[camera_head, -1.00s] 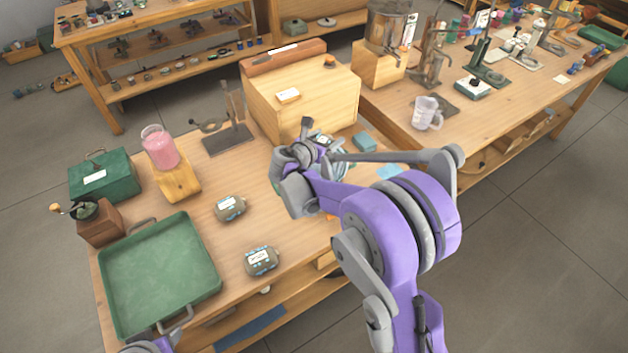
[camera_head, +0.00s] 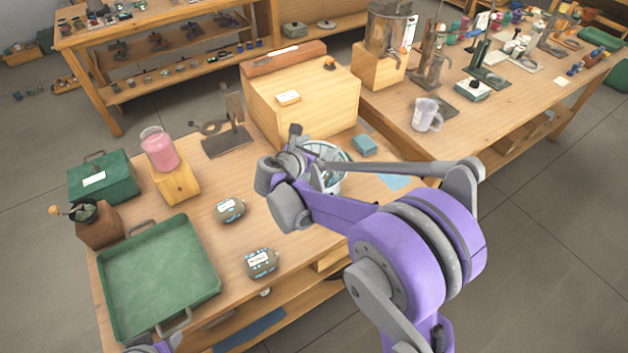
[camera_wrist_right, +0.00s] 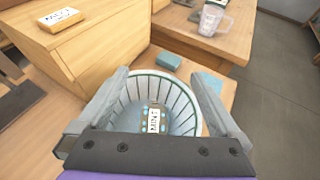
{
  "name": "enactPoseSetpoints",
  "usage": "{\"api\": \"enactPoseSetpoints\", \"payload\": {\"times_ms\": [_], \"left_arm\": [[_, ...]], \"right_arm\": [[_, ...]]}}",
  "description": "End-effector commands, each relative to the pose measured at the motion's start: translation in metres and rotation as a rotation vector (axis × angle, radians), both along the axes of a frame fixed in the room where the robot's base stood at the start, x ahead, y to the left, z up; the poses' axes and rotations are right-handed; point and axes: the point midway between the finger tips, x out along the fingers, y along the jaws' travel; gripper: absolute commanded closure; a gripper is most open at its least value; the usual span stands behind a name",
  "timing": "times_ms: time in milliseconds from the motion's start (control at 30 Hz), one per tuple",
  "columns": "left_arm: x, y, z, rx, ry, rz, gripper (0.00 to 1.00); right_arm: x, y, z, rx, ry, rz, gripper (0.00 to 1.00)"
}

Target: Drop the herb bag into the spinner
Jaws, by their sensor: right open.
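The spinner is a round, slatted white basket with a dark green rim (camera_wrist_right: 186,92); in the head view it shows partly behind my right arm (camera_head: 338,157). A small herb bag (camera_wrist_right: 153,119) with a white label, seemingly reading MINT, lies inside the spinner. My right gripper (camera_wrist_right: 159,76) is open, its two fingers apart on either side of the spinner in the wrist view, with nothing held between them. In the head view the gripper's fingers are hidden by the wrist. Two similar labelled bags (camera_head: 230,209) (camera_head: 261,262) lie on the table.
A wooden box (camera_head: 300,98) with a label card stands behind the spinner. A blue block (camera_head: 364,145) lies beside it. A green tray (camera_head: 158,270), a pink-filled jar (camera_head: 160,150) and a green box (camera_head: 103,178) stand at left. A clear jug (camera_head: 425,115) is on the right table.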

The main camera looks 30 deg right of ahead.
Motion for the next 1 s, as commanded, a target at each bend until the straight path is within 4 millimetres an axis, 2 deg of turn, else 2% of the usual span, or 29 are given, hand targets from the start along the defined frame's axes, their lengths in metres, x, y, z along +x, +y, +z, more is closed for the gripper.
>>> {"api": "enactPoseSetpoints", "payload": {"times_ms": [100,333,867,1000], "left_arm": [[-0.001,0.000,-0.002,0.000,0.001,0.000,0.50],[-0.001,0.000,-0.003,0.000,0.002,0.000,0.50],[-0.001,0.000,-0.003,0.000,0.002,0.000,0.50],[-0.001,0.000,-0.002,0.000,0.001,0.000,0.50]], "right_arm": [[-0.012,0.021,0.009,0.000,-0.001,0.004,0.00],[-0.026,0.041,0.020,0.000,-0.001,0.002,0.00],[-0.029,0.043,0.022,0.006,-0.004,-0.003,0.00],[-0.048,0.041,0.020,0.129,-0.069,-0.055,0.00]]}}
